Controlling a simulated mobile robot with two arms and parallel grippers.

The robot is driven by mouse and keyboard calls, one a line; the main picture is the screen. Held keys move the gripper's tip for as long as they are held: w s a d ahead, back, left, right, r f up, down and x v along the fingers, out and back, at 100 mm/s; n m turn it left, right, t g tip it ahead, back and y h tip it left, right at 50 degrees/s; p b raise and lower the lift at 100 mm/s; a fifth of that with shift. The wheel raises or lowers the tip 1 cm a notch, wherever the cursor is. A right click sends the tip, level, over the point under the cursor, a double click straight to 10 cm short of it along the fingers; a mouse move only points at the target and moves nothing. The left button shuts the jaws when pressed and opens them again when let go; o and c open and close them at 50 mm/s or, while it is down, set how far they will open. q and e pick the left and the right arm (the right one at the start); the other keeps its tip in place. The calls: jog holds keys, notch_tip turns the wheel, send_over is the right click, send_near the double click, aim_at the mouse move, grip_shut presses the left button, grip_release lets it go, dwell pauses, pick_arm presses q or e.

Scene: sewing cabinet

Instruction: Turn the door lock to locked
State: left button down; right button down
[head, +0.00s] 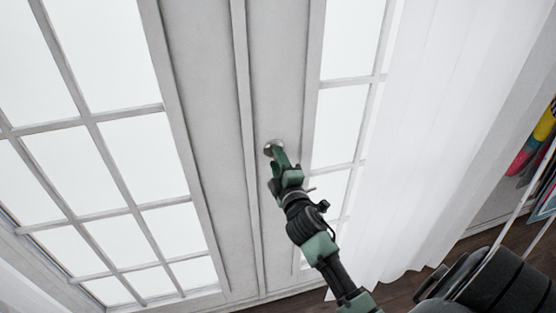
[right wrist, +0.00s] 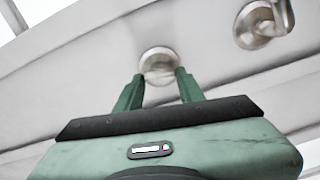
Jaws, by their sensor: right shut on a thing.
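The door lock (head: 271,147) is a small round metal piece on the white door, at the tip of my right gripper (head: 278,155) in the head view. In the right wrist view its round plate (right wrist: 158,58) shows just beyond the green fingertips of my right gripper (right wrist: 160,80), one finger on each side. The gripper is shut on the lock; the turn piece is mostly hidden, so its angle cannot be told. My left gripper is in neither view.
A metal door handle (right wrist: 264,24) sits on a round base near the lock, at the upper right of the right wrist view. Glass panes (head: 75,170) flank the door's middle stiles. A white curtain (head: 430,130) hangs to the right above a dark wooden floor (head: 395,292).

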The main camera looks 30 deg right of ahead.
jog(key=shift+f+n, duration=0.1)
jog(key=shift+n, duration=1)
jog(key=c, duration=0.9)
grip_release()
jog(key=b+v, duration=0.1)
jog(key=v, duration=0.7)
jog(key=shift+b, duration=0.4)
